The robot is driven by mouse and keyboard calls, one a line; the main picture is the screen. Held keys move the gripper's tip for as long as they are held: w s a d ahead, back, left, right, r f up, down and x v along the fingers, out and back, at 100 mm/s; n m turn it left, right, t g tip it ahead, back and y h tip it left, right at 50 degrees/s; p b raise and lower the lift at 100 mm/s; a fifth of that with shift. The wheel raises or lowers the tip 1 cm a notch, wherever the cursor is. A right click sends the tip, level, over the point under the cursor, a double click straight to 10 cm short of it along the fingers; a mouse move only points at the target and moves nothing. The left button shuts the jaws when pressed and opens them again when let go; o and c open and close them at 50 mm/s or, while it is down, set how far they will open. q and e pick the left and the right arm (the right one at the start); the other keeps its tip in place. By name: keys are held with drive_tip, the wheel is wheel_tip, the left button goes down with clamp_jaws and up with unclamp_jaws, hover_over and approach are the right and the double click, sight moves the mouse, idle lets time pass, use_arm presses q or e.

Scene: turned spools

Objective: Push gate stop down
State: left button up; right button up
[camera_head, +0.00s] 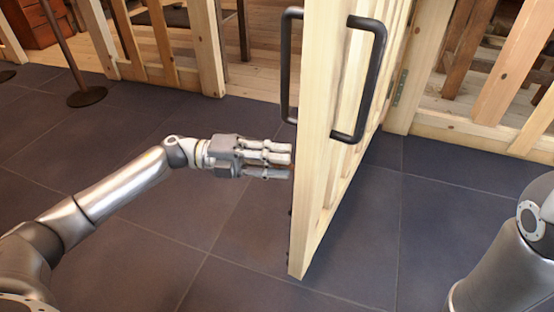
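The pale wooden gate (318,120) stands swung open, its narrow edge facing me. It has a dark handle on each face, the left one (286,65) and the right one (372,85). My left gripper (290,162) is to the left of the gate, below the left handle, with its fingers extended toward the gate's left face. The fingers look apart and hold nothing. The fingertips are very close to the gate; I cannot tell whether they touch it. I cannot make out the gate stop clearly; small dark bits show low on the gate's left edge. My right gripper is out of view.
A wooden slatted fence (165,45) runs behind on the left, and another (500,100) on the right. A post with a round dark base (87,97) stands at the left. The dark tiled floor (130,255) is clear around the gate.

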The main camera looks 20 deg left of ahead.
use_arm(q)
clamp_jaws()
wheel_tip(320, 180, down, 4)
drive_tip(key=shift+r+b, duration=0.15)
drive_tip(key=shift+b, duration=0.15)
drive_tip(key=o, duration=0.7)
unclamp_jaws()
drive_tip(key=shift+o, duration=0.2)
